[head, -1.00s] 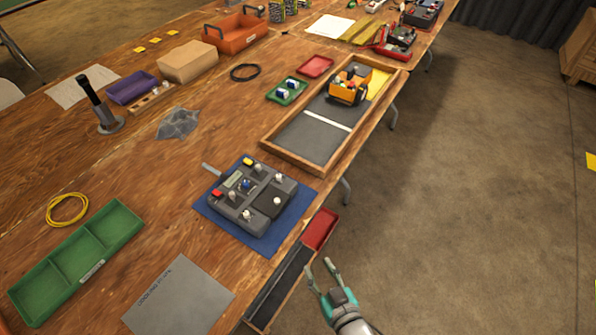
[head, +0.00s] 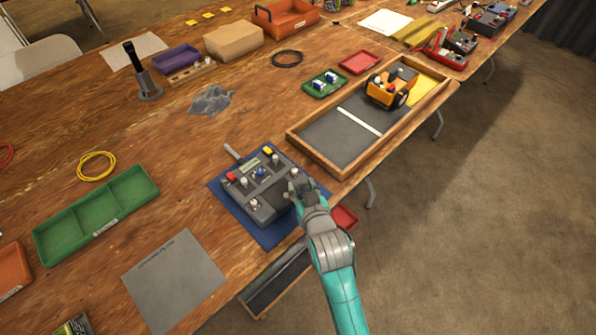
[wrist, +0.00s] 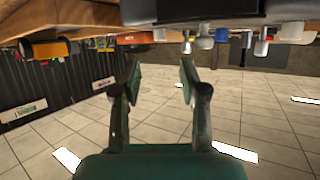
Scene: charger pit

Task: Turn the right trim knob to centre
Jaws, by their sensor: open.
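The grey control box (head: 243,184) sits on a blue mat (head: 224,212) and carries several white knobs and levers, a red and a yellow button and a blue part. My gripper (head: 294,190) is over the box's right side and hides part of it. I cannot tell for sure which knob is the right trim knob. In the wrist view, which looks upside down, the box (wrist: 190,12) spans the top with white knobs hanging from it. My gripper (wrist: 160,70) is open there, fingers apart, with nothing clearly held.
A wooden-rimmed tray (head: 303,146) with an orange toy vehicle (head: 391,84) lies beyond the box. A red bin (head: 345,216) and a dark trough (head: 272,281) are at the table's near edge. A green tray (head: 82,222) and grey sheet (head: 172,282) lie left.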

